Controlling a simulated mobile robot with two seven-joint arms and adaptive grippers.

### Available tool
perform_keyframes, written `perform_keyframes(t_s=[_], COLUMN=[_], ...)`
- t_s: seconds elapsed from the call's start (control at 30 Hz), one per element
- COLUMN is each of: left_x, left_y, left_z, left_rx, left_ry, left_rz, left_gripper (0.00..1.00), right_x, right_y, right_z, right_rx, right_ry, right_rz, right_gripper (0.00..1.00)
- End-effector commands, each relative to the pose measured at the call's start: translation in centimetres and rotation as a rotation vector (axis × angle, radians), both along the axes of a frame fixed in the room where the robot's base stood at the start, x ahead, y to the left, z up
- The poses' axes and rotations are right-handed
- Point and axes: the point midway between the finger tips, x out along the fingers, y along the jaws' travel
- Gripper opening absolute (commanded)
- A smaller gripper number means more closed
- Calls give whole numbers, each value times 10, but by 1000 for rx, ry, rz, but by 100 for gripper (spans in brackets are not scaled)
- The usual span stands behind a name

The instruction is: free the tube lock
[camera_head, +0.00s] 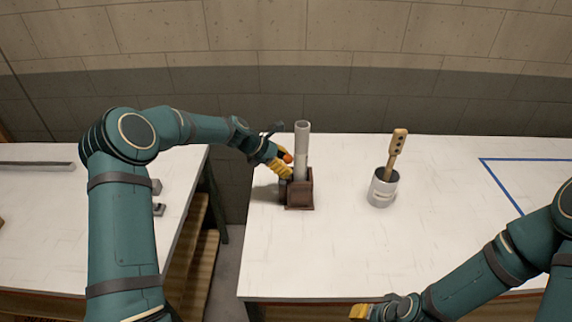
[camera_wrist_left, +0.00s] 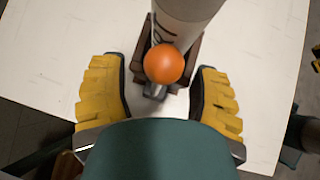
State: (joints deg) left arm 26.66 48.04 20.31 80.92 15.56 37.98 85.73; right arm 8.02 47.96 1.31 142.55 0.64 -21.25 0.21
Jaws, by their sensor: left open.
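A grey-white tube (camera_head: 302,150) stands upright in a dark brown wooden holder (camera_head: 300,197) on the white table. An orange ball (camera_head: 287,158), which looks like the knob of the lock, sits at the tube's left side. In the left wrist view the orange ball (camera_wrist_left: 164,64) lies in front of the tube (camera_wrist_left: 185,22), above a small grey metal part (camera_wrist_left: 155,91). My left gripper (camera_head: 279,165) is open, with its yellow fingers on either side of the ball and apart from it. My right gripper (camera_head: 360,312) is at the bottom edge, mostly cut off.
A metal can (camera_head: 383,191) with a wooden paddle (camera_head: 396,150) stands to the right of the holder. Blue tape (camera_head: 500,184) marks the table at the far right. A second white table (camera_head: 30,195) is at the left, across a gap. The table's front middle is clear.

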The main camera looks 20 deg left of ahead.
Motion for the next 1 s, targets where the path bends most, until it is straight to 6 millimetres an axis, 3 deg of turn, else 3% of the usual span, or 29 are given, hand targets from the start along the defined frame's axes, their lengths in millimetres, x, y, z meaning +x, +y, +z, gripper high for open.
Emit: perform_keyframes(t_s=[0.43,0.6,1.0], left_x=[3,3,4], left_y=[-5,-5,-5], left_z=[-6,-6,-4], left_rx=[0,0,-8], left_ry=[0,0,-5], left_rz=[0,0,2], left_gripper=[61,1,0], right_x=[0,0,0], right_y=[0,0,0], right_z=[0,0,-1], right_rx=[0,0,0], right_ry=[0,0,0], right_rz=[0,0,0], right_gripper=[47,47,47])
